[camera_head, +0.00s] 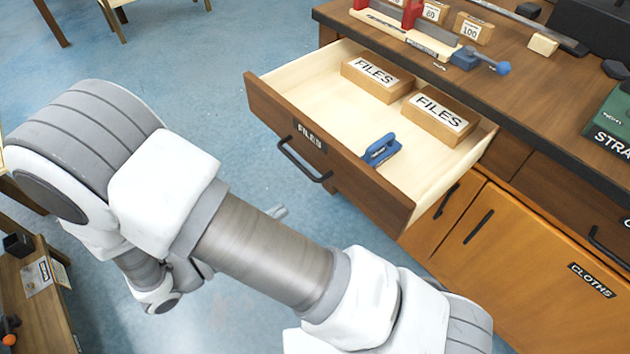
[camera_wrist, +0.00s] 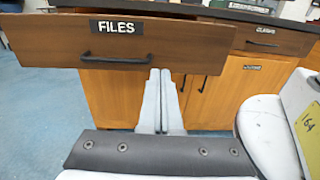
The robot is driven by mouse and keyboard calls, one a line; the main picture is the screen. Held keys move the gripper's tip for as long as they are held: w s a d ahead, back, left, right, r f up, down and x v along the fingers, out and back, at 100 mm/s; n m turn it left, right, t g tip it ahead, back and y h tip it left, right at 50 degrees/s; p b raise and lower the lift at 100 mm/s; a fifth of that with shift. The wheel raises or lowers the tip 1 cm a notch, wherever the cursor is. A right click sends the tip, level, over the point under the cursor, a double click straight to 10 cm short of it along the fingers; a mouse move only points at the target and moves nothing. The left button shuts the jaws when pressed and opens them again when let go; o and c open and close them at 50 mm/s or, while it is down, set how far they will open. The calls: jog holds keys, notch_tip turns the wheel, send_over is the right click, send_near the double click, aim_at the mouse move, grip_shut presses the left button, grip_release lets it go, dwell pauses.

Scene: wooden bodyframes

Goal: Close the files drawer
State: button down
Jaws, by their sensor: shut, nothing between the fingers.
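The files drawer (camera_head: 310,160) is pulled far out of the wooden workbench in the head view. It has a dark brown front with a FILES label and a black bar handle (camera_head: 304,160). The drawer front (camera_wrist: 40,52) fills the upper left of the wrist view, with its handle (camera_wrist: 114,59) left of my fingertips. My gripper (camera_wrist: 160,73) is shut and empty, its grey fingers pointing toward the lower edge of the drawer front. I cannot tell whether they touch it. In the head view my arm hides most of the gripper.
Inside the drawer are two FILES blocks (camera_head: 437,115) and a blue tool (camera_head: 381,149). The bench top (camera_head: 500,75) holds tools and labelled blocks. A cloths cupboard door (camera_head: 530,255) is shut below. Blue floor (camera_head: 200,60) lies open at the drawer's left.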

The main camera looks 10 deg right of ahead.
aim_at(337, 171)
jog(key=shift+n+t, duration=0.3)
jog(key=b+x, duration=0.1)
jog(key=x, duration=0.8)
jog(key=b+x, duration=0.1)
jog(key=x, duration=0.3)
jog(key=shift+w+f+b, duration=0.2)
jog(key=shift+f+b, duration=0.15)
jog(key=shift+d, duration=0.1)
jog(key=shift+w, duration=0.1)
